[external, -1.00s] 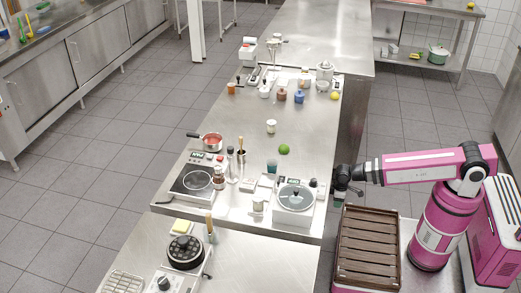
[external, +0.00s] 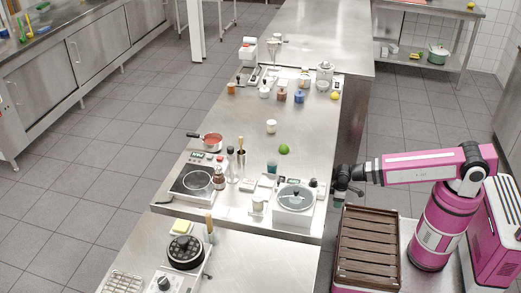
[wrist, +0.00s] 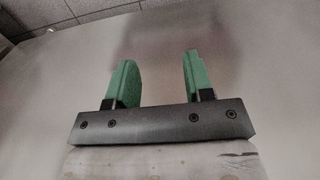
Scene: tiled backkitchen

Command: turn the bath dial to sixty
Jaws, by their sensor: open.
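The bath is most likely the white square unit (external: 293,217) with a round glass lid, at the right front corner of the middle steel counter in the external view. Its dial is too small to make out there. My gripper (external: 338,202) hangs just right of that counter's edge, beside the bath and apart from it. In the wrist view my gripper (wrist: 160,78) shows two green fingers spread apart with nothing between them. Behind them is only a blurred, plain steel-grey surface; no dial shows there.
A brown slatted crate (external: 368,250) stands right below my gripper. A green lime (external: 284,149) lies behind the bath. The counter's middle is mostly clear.

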